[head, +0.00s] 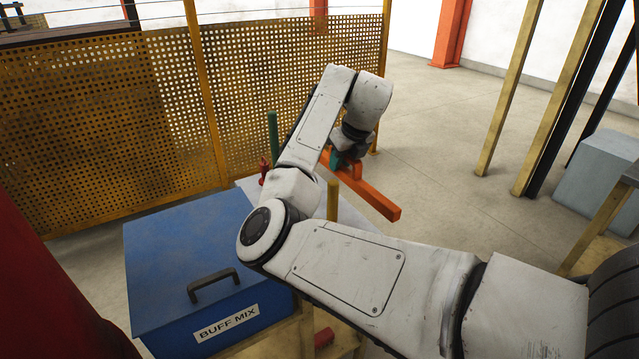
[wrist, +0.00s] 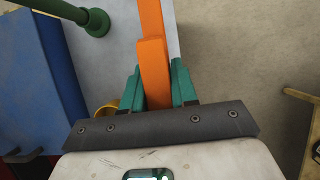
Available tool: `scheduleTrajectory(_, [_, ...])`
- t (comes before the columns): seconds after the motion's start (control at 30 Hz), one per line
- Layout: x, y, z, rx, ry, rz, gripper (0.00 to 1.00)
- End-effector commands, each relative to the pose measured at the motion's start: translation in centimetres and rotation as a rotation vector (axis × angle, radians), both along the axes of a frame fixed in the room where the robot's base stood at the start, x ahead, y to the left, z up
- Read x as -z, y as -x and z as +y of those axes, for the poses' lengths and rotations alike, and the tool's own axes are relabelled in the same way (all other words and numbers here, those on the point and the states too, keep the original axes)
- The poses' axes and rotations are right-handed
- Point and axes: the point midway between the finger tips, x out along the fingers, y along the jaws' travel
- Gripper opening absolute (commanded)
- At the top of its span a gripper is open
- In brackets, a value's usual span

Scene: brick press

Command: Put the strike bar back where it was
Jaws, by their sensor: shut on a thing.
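The strike bar is a long orange bar (head: 378,200) with a raised orange block on it, which shows in the wrist view (wrist: 153,68). My gripper (wrist: 155,88) has teal fingers and is shut on that block. In the head view my gripper (head: 346,163) is partly hidden behind my wrist, with the bar reaching out to the lower right. In the wrist view the bar lies along the edge of a pale grey top (wrist: 110,62). I cannot tell whether the bar touches anything below it.
A blue box marked BUFF MIX (head: 190,245) stands at left, with a dark handle. A green post (head: 273,138), a small red part (head: 264,170) and a yellow post (head: 333,200) rise near the pale top. A yellow mesh fence (head: 100,120) stands behind.

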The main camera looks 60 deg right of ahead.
Motion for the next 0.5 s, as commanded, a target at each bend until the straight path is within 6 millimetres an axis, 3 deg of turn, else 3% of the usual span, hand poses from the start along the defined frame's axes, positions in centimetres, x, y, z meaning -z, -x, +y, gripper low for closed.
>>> scheduleTrajectory(0.1, [1.1, -2.5, -0.6, -0.004, 0.0, 0.002, 0.0])
scheduleTrajectory(0.2, [3.1, -3.8, -1.0, -0.003, 0.0, 0.003, 0.0])
scheduleTrajectory(0.5, [6.1, -6.2, -1.8, 0.001, 0.002, 0.001, 0.0])
